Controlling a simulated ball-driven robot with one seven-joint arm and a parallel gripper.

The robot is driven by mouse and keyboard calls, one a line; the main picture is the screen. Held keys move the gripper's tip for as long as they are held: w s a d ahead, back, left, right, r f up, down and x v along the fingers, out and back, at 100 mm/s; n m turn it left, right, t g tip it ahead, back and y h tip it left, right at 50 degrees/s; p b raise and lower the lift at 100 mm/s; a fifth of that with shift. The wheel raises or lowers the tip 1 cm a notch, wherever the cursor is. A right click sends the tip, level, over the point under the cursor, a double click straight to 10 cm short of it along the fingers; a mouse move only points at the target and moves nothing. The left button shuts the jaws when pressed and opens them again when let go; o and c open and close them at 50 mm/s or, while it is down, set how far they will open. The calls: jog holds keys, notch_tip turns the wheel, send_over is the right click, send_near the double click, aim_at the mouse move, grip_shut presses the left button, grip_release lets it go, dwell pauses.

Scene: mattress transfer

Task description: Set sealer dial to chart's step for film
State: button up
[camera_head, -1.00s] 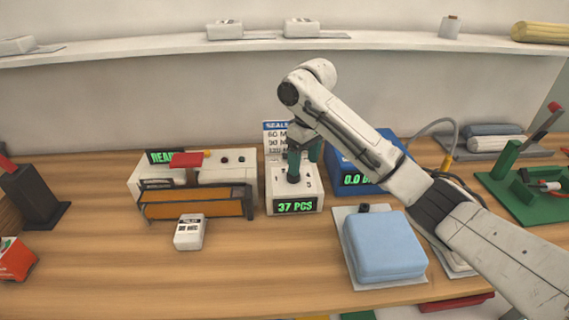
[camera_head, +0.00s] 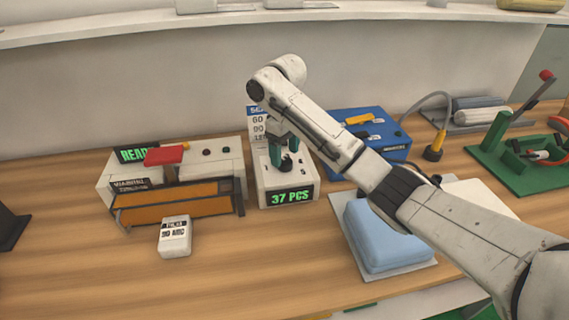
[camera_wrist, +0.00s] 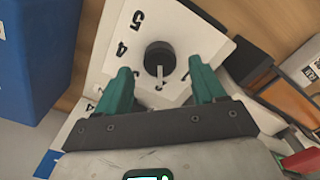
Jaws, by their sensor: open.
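The dial (camera_wrist: 160,58) is a black round knob with a light pointer mark, on a white box (camera_head: 273,203) with a green "37 PCS" display. In the wrist view numerals such as 5, 4 and 3 ring it. My gripper (camera_wrist: 160,85) is open, its two green fingertips on either side of the pointer end and apart from the knob. In the head view my gripper (camera_head: 279,158) is over the box top. The chart (camera_head: 256,125) stands behind the box, partly hidden by my arm; 60, 90 and 120 rows partly show. A white film pack (camera_head: 174,236) reads "90 MIC".
The sealer machine (camera_head: 180,185) with a red handle and orange front stands left of the dial box. A blue unit (camera_head: 372,140) is behind right, a blue pad (camera_head: 385,235) front right. The front middle of the table is clear.

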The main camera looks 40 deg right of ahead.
jog(key=shift+f, duration=1.3)
jog(key=shift+c, duration=0.2)
jog(key=c, duration=1)
jog(key=shift+r+p, duration=0.1)
jog(key=shift+p, duration=0.3)
